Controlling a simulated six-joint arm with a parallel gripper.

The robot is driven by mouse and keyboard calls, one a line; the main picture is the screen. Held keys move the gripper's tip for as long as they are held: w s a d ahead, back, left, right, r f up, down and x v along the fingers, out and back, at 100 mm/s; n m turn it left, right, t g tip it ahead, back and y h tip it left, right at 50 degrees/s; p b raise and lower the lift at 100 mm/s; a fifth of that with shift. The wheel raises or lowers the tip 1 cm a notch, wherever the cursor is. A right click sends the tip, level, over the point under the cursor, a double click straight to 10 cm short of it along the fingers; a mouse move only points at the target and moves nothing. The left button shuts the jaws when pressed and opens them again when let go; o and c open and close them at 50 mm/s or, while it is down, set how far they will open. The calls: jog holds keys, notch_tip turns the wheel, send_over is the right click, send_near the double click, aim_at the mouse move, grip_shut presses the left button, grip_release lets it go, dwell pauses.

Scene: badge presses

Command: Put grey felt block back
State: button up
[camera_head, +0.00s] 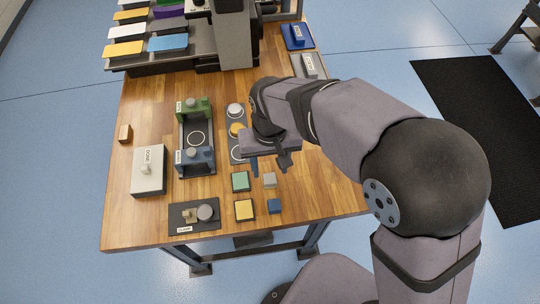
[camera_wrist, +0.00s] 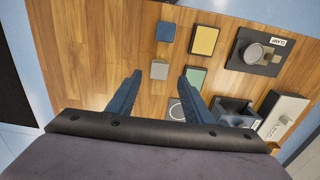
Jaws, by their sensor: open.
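The grey felt block (camera_head: 269,180) is a small light-grey square block lying on the wooden table near its front. It also shows in the wrist view (camera_wrist: 159,69), between and just beyond the fingertips in the picture. My gripper (camera_head: 269,170) is open and empty, with its two blue fingers pointing down above the table behind the block. The wrist view shows its fingers (camera_wrist: 162,74) spread apart, with bare wood between them. The gap in height between fingertips and block is hard to judge.
A dark mat with a clamp (camera_head: 180,216), a white box (camera_head: 149,182) and a press fixture (camera_head: 195,138) stand left. Bare wood lies right of the blocks.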

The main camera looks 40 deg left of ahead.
jog(key=shift+r, duration=2.75)
jog(key=w+d+f+m, duration=0.15)
jog(key=w+d, duration=0.25)
jog(key=d, duration=0.6)
jog(key=w+d+f+m, duration=0.1)
jog(key=w+d+m, duration=0.3)
jog(key=d, duration=0.6)
jog(key=s+d+f+m, duration=0.1)
jog(key=s+d, duration=0.1)
jog(key=d, duration=0.6)
jog(key=s+d+f+m, duration=0.2)
jog(key=s+d, duration=0.1)
jog(key=d, duration=0.6)
jog(key=shift+b, duration=0.35)
jog(key=shift+d+f+m, duration=0.1)
jog(key=shift+m, duration=0.15)
notch_tip(320, 180, down, 14)
jog(key=b, duration=1.3)
jog(key=shift+b, duration=0.35)
